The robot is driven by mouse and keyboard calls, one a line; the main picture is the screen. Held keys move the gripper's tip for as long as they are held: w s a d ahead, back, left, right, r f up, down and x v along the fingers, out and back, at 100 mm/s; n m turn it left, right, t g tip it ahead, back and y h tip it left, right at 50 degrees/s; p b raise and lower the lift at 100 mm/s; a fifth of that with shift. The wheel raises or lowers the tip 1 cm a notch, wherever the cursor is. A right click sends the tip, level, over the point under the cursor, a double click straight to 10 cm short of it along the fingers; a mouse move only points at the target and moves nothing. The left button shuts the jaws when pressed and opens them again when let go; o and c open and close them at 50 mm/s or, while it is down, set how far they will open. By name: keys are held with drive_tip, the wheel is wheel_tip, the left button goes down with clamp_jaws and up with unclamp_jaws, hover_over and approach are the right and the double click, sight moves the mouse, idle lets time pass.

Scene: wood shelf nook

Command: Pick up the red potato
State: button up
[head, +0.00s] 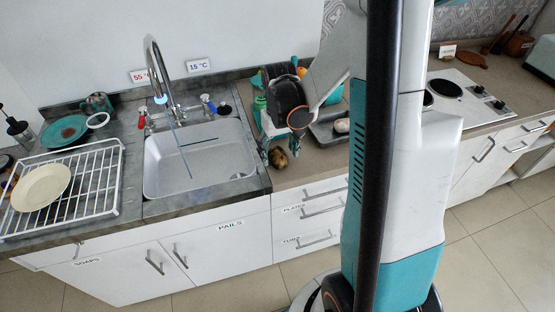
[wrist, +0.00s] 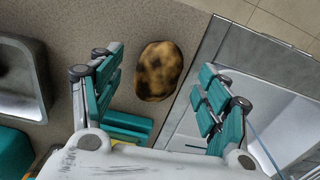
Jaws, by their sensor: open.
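A potato (head: 278,157) lies on the counter just right of the sink, near the front edge. In the wrist view the potato (wrist: 160,70) looks yellow-brown with dark patches rather than red. My gripper (head: 281,144) is directly above or very near it in the head view. In the wrist view my gripper (wrist: 158,80) is open, with teal finger pads to the left and right of the potato and clear gaps on both sides. The pads do not appear to touch it. I cannot tell the exact height of the fingertips above the counter.
The sink (head: 162,172) lies just left of the potato. A dark tray (head: 322,132) with a pale item stands to the right, and it also shows in the wrist view (wrist: 40,108). Teal and green items stand behind my gripper. A dish rack (head: 108,205) is far left.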

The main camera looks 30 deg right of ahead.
sight(279, 156)
wheel_tip(279, 156, down, 3)
drive_tip(key=shift+r+b, duration=0.1)
drive_tip(key=shift+b, duration=0.25)
drive_tip(key=shift+c, duration=0.3)
drive_tip(key=c, duration=1.1)
drive_tip(key=shift+r, duration=0.15)
wheel_tip(279, 156, up, 20)
drive_tip(key=p, duration=0.6)
